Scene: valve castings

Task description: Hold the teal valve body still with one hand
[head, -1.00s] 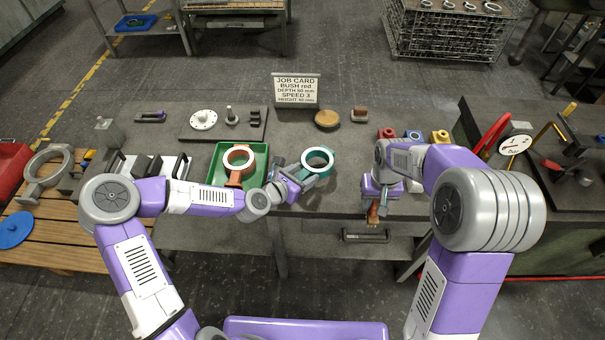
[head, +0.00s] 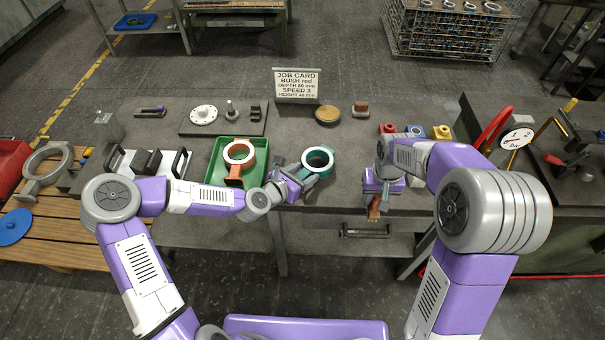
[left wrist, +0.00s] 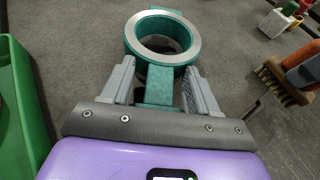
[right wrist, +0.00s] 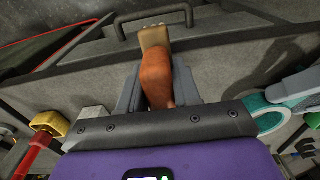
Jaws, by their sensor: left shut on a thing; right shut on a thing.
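The teal valve body (head: 318,160), a ring with a pale machined top face, sits near the front edge of the bench. It also shows in the left wrist view (left wrist: 126,40), upright, with its teal lower arm between my fingers. My left gripper (left wrist: 157,92) is shut on that arm; in the head view it (head: 298,174) comes in from the left. My right gripper (right wrist: 158,90) is shut on a brush (right wrist: 156,75) with an orange-brown handle and a tan end. It holds the brush near the bench's front edge, right of the valve body and apart from it.
A green tray (head: 262,190) with an orange valve body (head: 234,172) stands left of the teal one. A job card (head: 297,84) stands behind. Red, blue and yellow pieces (head: 414,134) sit behind my right arm. Bare bench (head: 345,145) lies right of the teal body.

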